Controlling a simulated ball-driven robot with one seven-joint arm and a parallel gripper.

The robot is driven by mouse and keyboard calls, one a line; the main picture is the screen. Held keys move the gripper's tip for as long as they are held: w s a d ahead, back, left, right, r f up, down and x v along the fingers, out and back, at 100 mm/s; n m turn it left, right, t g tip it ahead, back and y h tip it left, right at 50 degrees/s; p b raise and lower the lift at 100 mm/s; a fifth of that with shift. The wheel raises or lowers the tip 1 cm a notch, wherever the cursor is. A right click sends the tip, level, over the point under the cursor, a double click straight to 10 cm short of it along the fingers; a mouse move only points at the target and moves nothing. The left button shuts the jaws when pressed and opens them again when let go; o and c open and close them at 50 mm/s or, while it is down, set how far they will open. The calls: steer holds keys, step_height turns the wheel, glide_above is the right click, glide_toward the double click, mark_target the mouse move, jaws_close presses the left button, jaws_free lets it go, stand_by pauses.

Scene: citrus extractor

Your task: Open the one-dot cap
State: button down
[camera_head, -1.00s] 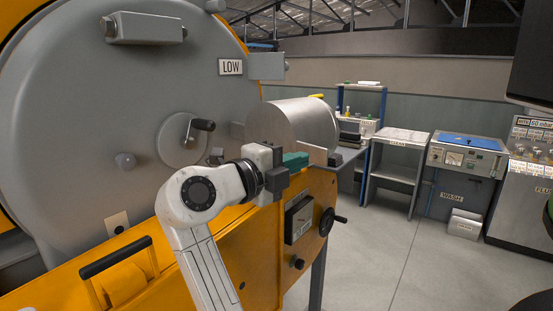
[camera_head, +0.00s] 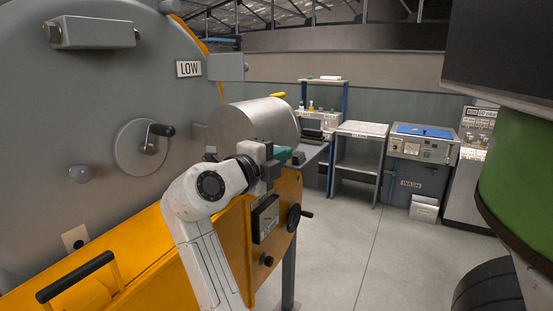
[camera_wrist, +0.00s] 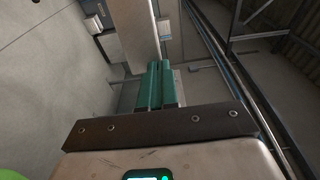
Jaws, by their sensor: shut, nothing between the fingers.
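I cannot make out a one-dot cap for sure in either view. A small cream plate with one dark round spot (camera_head: 74,239) is on the grey machine face at the lower left, and I cannot tell whether it is a cap. My gripper (camera_head: 284,155) is in front of the metal cylinder's (camera_head: 255,121) right end in the head view, apart from the plate. In the wrist view its teal fingers (camera_wrist: 160,86) are together with nothing between them.
The large grey drum face (camera_head: 100,115) with a LOW sign (camera_head: 189,69) and crank (camera_head: 152,140) fills the left. The orange body (camera_head: 232,240) is below. A green and dark object (camera_head: 523,165) stands close at right. Open floor (camera_head: 345,260) lies between.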

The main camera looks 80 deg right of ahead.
steer(key=s+d+n+t+b, duration=0.1)
steer(key=s+d+b, duration=0.2)
steer(key=d, duration=0.5)
steer(key=shift+s+t+h, duration=0.2)
steer(key=shift+t+h, duration=0.2)
steer(key=shift+b, duration=0.3)
